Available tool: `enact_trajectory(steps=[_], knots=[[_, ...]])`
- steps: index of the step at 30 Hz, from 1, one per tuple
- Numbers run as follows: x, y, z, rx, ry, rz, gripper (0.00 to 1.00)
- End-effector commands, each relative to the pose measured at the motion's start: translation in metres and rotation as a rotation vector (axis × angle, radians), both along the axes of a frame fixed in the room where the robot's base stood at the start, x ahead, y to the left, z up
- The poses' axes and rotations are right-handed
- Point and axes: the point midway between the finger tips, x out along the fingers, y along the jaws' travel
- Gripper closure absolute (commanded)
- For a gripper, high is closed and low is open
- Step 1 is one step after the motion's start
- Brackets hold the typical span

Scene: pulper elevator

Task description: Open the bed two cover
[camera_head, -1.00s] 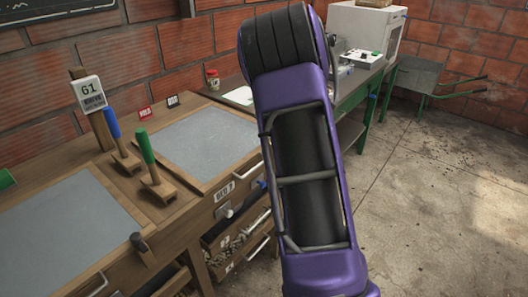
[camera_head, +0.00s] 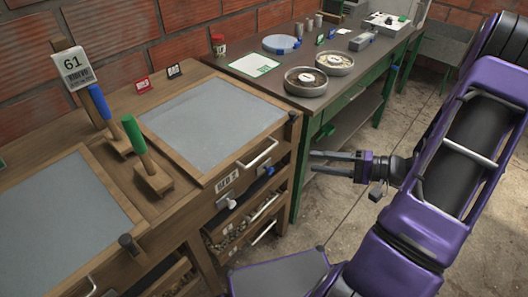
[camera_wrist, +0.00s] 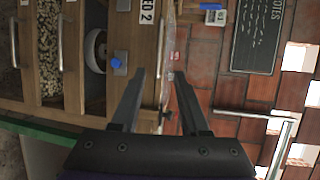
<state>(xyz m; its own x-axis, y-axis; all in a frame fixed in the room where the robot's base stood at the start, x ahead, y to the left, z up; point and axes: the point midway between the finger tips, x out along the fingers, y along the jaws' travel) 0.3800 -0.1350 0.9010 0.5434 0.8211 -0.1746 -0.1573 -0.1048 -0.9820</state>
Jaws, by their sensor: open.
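The bed two cover (camera_head: 212,122) is a grey panel in a wooden frame, lying flat and closed on the wooden bench. Its metal handle (camera_head: 258,153) is at the front edge, above the BED 2 label (camera_head: 227,182). My gripper (camera_head: 314,161) is open and empty, to the right of the handle and apart from it. In the sideways wrist view, the open fingers (camera_wrist: 159,78) point toward the bench front. The label (camera_wrist: 147,12) and a blue knob (camera_wrist: 117,64) show there; the cover is nearly edge-on.
A second grey-panelled bed (camera_head: 65,215) is at left. Upright blue (camera_head: 98,102) and green (camera_head: 134,134) handles stand between the beds. Drawers (camera_head: 245,225) are below. A green-framed table (camera_head: 290,95) with dishes stands behind. Floor at right is open.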

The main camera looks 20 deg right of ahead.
Motion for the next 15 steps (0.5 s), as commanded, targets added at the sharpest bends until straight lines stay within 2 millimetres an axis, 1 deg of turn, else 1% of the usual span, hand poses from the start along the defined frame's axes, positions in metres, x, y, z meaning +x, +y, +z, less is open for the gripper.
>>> enact_trajectory(steps=[5, 15], knots=[[0.016, 0.026, -0.006, 0.002, 0.004, 0.006, 0.55], [0.056, 0.088, -0.020, 0.000, 0.005, 0.007, 0.55]])
